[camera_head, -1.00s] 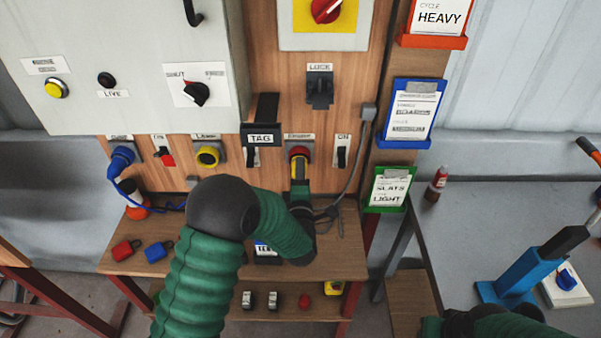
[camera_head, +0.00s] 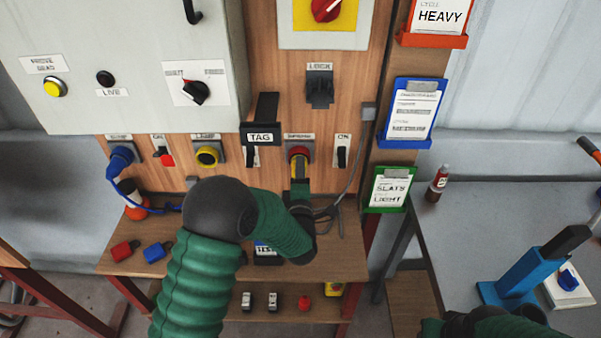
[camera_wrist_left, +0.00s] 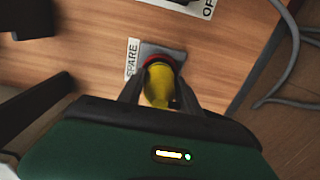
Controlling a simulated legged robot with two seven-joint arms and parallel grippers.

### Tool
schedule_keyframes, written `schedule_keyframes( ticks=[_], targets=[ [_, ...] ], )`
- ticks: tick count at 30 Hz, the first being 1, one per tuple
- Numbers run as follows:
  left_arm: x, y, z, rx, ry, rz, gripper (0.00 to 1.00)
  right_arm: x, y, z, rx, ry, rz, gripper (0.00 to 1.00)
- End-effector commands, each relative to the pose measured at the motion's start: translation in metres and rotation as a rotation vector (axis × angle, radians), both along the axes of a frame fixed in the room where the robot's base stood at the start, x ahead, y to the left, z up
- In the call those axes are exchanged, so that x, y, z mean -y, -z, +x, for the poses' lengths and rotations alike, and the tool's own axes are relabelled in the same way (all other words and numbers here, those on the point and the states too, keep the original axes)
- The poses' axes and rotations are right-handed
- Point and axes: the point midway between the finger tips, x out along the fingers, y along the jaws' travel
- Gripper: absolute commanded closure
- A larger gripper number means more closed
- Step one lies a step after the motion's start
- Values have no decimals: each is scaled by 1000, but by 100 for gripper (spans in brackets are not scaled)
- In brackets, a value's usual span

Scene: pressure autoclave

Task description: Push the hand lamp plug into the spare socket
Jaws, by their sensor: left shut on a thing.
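The spare socket (camera_head: 299,152), with a red rim, is on the lower part of the wooden panel. In the left wrist view its red rim (camera_wrist_left: 160,60) shows beside the SPARE label (camera_wrist_left: 133,60). My left gripper (camera_head: 300,188) is shut on the yellow hand lamp plug (camera_wrist_left: 158,86). The plug's front end is at the red rim and lined up with it; how deep it sits I cannot tell. In the head view the plug (camera_head: 299,170) is mostly hidden by my gripper. Part of my right arm shows at the bottom right; its gripper is not visible.
A yellow-rimmed socket (camera_head: 207,156) and a blue plug (camera_head: 121,158) in its socket are to the left. A switch (camera_head: 342,153) and a grey cable (camera_head: 352,178) are close on the right. The TAG holder (camera_head: 261,137) juts out nearby. A wooden shelf (camera_head: 340,262) lies below.

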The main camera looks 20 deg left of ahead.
Motion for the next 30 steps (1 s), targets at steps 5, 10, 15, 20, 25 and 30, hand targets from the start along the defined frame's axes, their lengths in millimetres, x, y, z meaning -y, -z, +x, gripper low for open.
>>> schedule_keyframes(
  ticks=[5, 10, 15, 20, 25, 30],
  targets=[
    [-1, 0, 4, 2, -1, 0, 100, 0, 2, 0, 0, 0, 0, 64],
    [-2, 0, 7, 2, -1, 0, 100, 0, 3, 0, 0, 0, 0, 64],
    [-2, 0, 7, 1, 0, 0, 37, 0, 3, 0, 0, 0, 0, 64],
    [-2, 0, 7, 1, 0, 0, 34, 0, 3, 0, 0, 0, 0, 64],
    [-2, 1, 6, -1, 0, 0, 34, 0, 3, 0, 0, 0, 0, 64],
    [4, 1, -11, -2, 2, 0, 34, 0, 5, 0, 0, 0, 0, 64]
  ],
)
